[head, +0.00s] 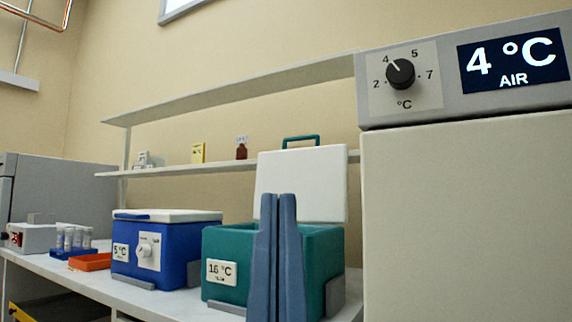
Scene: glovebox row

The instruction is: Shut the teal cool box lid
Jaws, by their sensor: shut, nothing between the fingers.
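The teal cool box (226,245) stands on the bench, marked 16 °C on its front. Its white lid (318,178) stands open and upright at the back of the box, with a teal handle (300,137) on its top edge. My gripper (278,198) shows as two blue-grey fingers pointing up, side by side and shut, with nothing between them. In the picture the fingers cover part of the box front and the lower left of the lid. I cannot tell whether they touch either.
A blue cool box (190,258) with its lid down stands left of the teal one. A tall cabinet (462,215) with a dial and 4 °C display stands close on the right. A shelf (215,167) runs behind. An orange tray (90,262) and tube rack (73,250) sit farther left.

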